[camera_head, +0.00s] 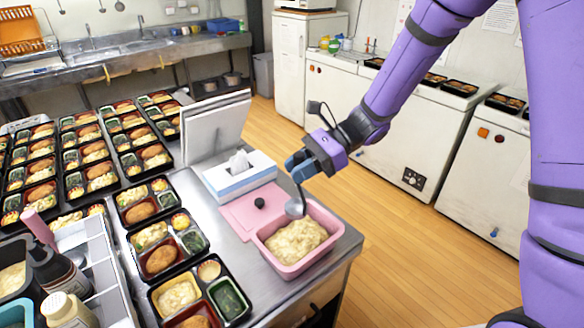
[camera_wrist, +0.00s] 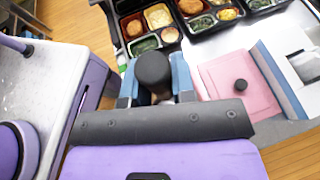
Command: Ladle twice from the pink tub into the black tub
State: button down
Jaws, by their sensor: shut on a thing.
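The pink tub (camera_head: 268,255) stands at the right front corner of the steel table, filled with a pale, lumpy food. My gripper (camera_head: 300,166) is above its back edge and shut on the ladle (camera_head: 295,208). The ladle hangs down, its metal bowl at the tub's back rim; I cannot tell if it touches the food or holds any. In the wrist view the ladle's dark handle end (camera_wrist: 153,70) sits between the blue fingers. A dark-walled tub (camera_head: 20,245) with pale contents, apparently the black tub, is cut off at the left edge.
A pink lid (camera_head: 255,210) with a black knob lies behind the pink tub, beside a tissue box (camera_head: 238,175). Filled bento trays (camera_head: 180,290) cover the table's left and middle. Bottles (camera_head: 66,310) and a grey rack (camera_head: 105,285) crowd the left front.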

aim_at(298, 208)
jog(key=shift+f, duration=6.25)
jog(key=shift+r, duration=5.55)
jog(key=shift+w, duration=0.15)
